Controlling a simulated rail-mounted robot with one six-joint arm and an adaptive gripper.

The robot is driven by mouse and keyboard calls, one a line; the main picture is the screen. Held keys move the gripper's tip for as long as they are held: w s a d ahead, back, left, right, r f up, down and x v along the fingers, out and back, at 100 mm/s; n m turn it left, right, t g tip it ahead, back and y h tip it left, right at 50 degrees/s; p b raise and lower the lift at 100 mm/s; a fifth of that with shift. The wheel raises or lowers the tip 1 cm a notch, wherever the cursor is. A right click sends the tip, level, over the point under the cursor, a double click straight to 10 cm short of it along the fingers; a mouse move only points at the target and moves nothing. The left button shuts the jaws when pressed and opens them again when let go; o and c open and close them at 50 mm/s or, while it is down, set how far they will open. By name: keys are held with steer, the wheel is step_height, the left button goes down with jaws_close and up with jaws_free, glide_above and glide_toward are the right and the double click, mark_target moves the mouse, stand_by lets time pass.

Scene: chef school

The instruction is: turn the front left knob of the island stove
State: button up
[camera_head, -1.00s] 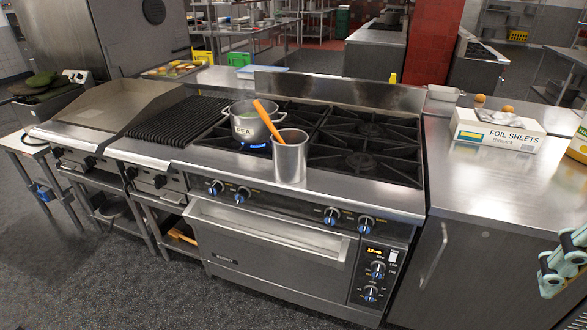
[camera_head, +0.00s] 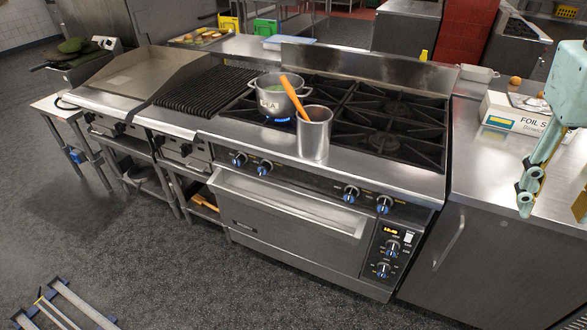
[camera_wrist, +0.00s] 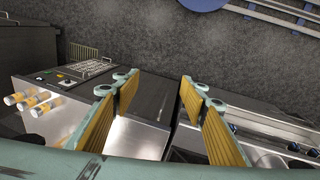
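The island stove (camera_head: 330,185) stands in the middle of the head view, with a row of black-and-blue knobs along its front panel. The leftmost knob (camera_head: 239,159) has a second knob (camera_head: 264,168) close to its right. A steel pot (camera_head: 277,99) sits over a blue flame on the front left burner. My gripper (camera_head: 529,190) is at the right, over the front of the steel counter, well apart from the left knobs. In the wrist view my gripper (camera_wrist: 157,82) is open and empty, its tan-padded fingers wide apart. The stove front (camera_wrist: 270,135) shows at right there.
A steel container (camera_head: 314,135) with an orange utensil stands at the stove's front edge, above the knobs. A foil box (camera_head: 514,113) lies on the right counter (camera_head: 480,165). A charbroiler (camera_head: 205,90) and griddle (camera_head: 140,85) adjoin at left.

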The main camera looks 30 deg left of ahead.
steer(key=w+a+f+n+h+p, duration=0.1)
steer(key=w+a+f+n+p, duration=0.2)
steer(key=a, duration=0.6)
steer(key=w+a+f+n+h+p, duration=0.2)
steer(key=w+a+f+p, duration=0.25)
steer(key=a, duration=0.45)
steer(key=w+a+f+n+h+p, duration=0.1)
steer(key=w+a+f+n+p, duration=0.2)
steer(key=a, duration=0.5)
steer(key=s+a+f+n+t+h+p, duration=0.1)
steer(key=s+a+f+n+t+p, duration=0.2)
steer(key=a+f, duration=0.5)
steer(key=s+a+f+n+t+p, duration=0.1)
steer(key=s+a+f+n+p, duration=0.35)
steer(key=a, duration=0.65)
steer(key=s+a+f+n+t+h+p, duration=0.1)
steer(key=s+a+f+n+t+p, duration=0.15)
steer(key=s+a+f, duration=0.45)
steer(key=w+a+f+n+t+y+b, duration=0.3)
steer(key=w+a+f+n+t+b, duration=0.45)
steer(key=w+a, duration=0.2)
steer(key=a+f+n+t+y+b, duration=0.2)
steer(key=a+f+n+y+b, duration=0.2)
steer(key=a+n+y, duration=0.3)
steer(key=a+n, duration=0.1)
steer(key=a, duration=0.4)
steer(key=shift+w+f+t+b, duration=0.2)
steer(key=shift+f+t+b, duration=0.2)
